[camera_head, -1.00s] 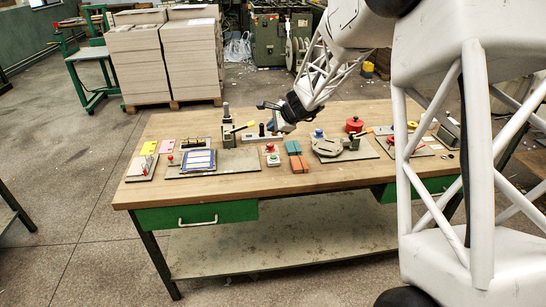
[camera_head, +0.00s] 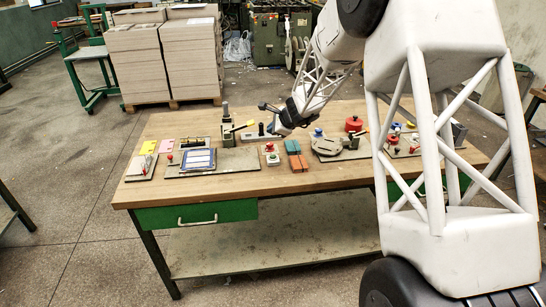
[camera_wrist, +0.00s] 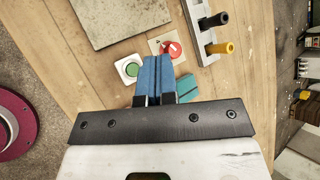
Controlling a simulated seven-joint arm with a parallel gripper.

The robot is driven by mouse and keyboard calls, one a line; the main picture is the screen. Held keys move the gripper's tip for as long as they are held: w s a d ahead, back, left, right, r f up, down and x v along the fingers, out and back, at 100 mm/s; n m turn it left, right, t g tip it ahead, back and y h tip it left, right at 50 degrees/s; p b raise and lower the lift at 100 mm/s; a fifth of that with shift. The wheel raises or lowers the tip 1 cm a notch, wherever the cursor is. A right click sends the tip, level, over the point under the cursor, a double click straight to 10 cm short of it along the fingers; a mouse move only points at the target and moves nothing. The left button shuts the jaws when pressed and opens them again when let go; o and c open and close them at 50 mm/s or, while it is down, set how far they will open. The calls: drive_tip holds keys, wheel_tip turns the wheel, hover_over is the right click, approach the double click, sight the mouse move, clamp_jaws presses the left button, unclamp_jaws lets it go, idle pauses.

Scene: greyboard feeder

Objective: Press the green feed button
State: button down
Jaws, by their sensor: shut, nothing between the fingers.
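The green feed button (camera_wrist: 129,68) sits in a small white housing on the table, just left of my fingertips in the wrist view. In the head view it is the small pale box with a green top (camera_head: 272,159), in front of a red-topped button. My gripper (camera_wrist: 155,60) has blue fingers, shut together with nothing between them. In the head view my gripper (camera_head: 274,130) hangs above and behind the button, apart from it. In the wrist view the fingertips lie between the green button and the red button (camera_wrist: 172,49), partly covering the red button's plate.
Teal and orange blocks (camera_head: 296,162) lie right of the buttons. A grey board (camera_head: 242,159) lies to the left. A bar with black and yellow handles (camera_wrist: 202,32) stands beyond the red button. A round fixture (camera_head: 327,146) stands farther right. The table's front strip is clear.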

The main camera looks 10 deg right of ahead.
sight(273, 157)
drive_tip(key=shift+f, duration=0.15)
drive_tip(key=shift+f, duration=4.2)
drive_tip(key=shift+f, duration=0.2)
drive_tip(key=shift+f, duration=0.25)
drive_tip(key=shift+f, duration=0.5)
drive_tip(key=shift+r, duration=0.9)
drive_tip(key=shift+r, duration=2.5)
